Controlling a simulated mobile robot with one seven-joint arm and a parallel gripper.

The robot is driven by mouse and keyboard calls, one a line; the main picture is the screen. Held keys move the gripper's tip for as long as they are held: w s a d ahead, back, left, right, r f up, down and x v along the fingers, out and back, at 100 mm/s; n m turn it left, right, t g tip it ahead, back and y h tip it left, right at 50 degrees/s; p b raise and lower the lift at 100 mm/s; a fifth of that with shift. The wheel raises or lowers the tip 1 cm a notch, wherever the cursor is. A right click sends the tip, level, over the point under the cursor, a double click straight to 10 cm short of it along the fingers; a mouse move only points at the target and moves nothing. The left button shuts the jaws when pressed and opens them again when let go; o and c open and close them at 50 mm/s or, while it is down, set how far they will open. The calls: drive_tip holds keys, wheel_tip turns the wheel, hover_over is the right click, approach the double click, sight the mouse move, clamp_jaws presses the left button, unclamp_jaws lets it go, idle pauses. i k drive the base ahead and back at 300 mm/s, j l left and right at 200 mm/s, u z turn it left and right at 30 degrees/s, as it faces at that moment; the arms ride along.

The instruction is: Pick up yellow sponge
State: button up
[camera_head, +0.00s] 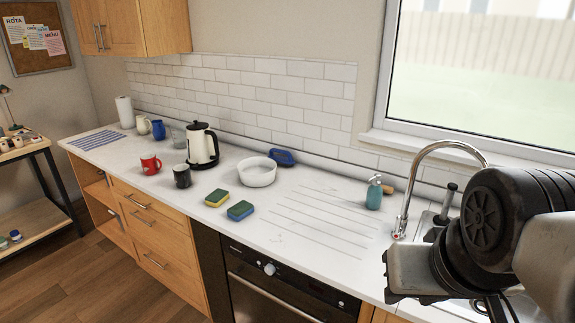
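The yellow sponge (217,198), with a green top face, lies flat on the white counter (305,240), left of centre. Just right of it and nearer the front edge lies a second sponge (240,210) with a blue body and a green top. My arm (485,225) fills the right side of the picture, over the sink area, well apart from both sponges. Its end is at the lower right; the fingers cannot be made out, so I cannot tell whether my gripper is open or shut.
A white bowl (257,172), blue dish (282,157), kettle (202,146), black mug (182,177) and red mug (151,164) stand behind and left of the sponges. A teal soap bottle (374,194) and tap (402,215) stand to the right. The ribbed drainer (325,222) is clear.

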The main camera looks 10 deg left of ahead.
sight(217, 196)
drive_tip(key=i+j, duration=0.15)
drive_tip(key=j, duration=0.2)
drive_tip(key=i+j+z, duration=0.1)
drive_tip(key=j, duration=0.25)
drive_tip(key=i+j+z, duration=0.1)
drive_tip(key=j, duration=0.25)
drive_tip(key=i+j, duration=0.2)
drive_tip(key=j, duration=0.2)
drive_tip(key=i+j+z, duration=0.1)
drive_tip(key=j, duration=0.25)
drive_tip(key=i+j, duration=0.1)
drive_tip(key=j, duration=0.3)
drive_tip(key=i+j, duration=0.1)
drive_tip(key=j, duration=0.25)
drive_tip(key=i+j, duration=0.15)
drive_tip(key=j, duration=0.25)
drive_tip(key=i+j, duration=0.1)
drive_tip(key=j, duration=0.65)
drive_tip(key=i+j, duration=0.15)
drive_tip(key=j, duration=0.25)
drive_tip(key=j+u, duration=0.1)
drive_tip(key=j, duration=0.3)
drive_tip(key=i+l+z, duration=0.15)
drive_tip(key=l, duration=0.15)
